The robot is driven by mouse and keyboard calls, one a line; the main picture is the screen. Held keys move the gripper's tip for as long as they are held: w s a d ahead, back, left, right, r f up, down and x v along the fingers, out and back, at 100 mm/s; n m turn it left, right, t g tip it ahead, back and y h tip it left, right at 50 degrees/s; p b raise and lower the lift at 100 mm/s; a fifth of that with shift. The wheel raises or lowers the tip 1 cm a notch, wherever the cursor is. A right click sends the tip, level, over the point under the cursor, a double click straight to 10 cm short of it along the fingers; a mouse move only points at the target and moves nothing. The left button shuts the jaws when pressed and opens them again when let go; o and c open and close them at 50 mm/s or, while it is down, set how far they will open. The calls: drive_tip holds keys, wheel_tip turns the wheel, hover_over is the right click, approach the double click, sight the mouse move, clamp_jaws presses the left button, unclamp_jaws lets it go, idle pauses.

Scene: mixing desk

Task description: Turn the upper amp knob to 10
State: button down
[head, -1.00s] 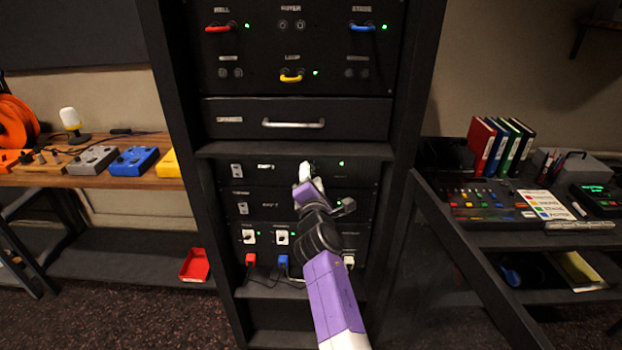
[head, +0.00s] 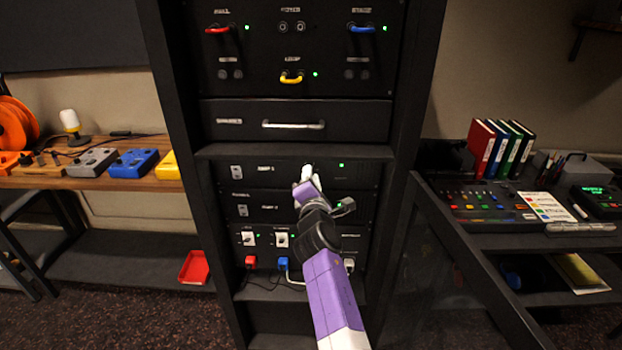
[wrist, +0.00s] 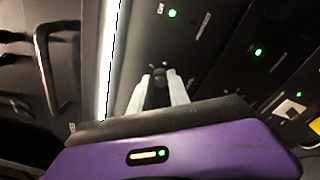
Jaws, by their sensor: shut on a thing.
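The upper amp (head: 265,169) is a black rack panel with a white switch at its left and a green light at its right. Its dark knob (wrist: 158,77) shows in the wrist view between the two pale fingers of my gripper (wrist: 159,88). The fingers are shut on the knob from both sides. In the head view my gripper (head: 308,174) is at the middle of the upper amp's front and hides the knob. The knob's pointer and scale cannot be read.
The lower amp (head: 268,207) is just below, with plugs and cables (head: 283,263) under it. A drawer with a silver handle (head: 293,125) is above; a shelf edge (head: 240,151) juts out between. A desk with a mixer (head: 490,205) stands at right.

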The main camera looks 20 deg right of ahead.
drive_tip(key=shift+f, duration=0.2)
drive_tip(key=m+h+b, duration=0.1)
drive_tip(key=m+b, duration=1.1)
drive_tip(key=b, duration=0.2)
drive_tip(key=m+h+b, duration=0.1)
drive_tip(key=m+b, duration=1.1)
drive_tip(key=b, duration=0.2)
drive_tip(key=shift+w+a+f+m+b, duration=0.1)
drive_tip(key=shift+a+f+m+b, duration=0.1)
drive_tip(key=shift+m+b, duration=0.2)
drive_tip(key=shift+m+h, duration=0.3)
drive_tip(key=shift+h, duration=0.1)
drive_tip(key=c, duration=1.2)
unclamp_jaws()
drive_tip(key=shift+c, duration=0.2)
drive_tip(key=shift+r, duration=0.1)
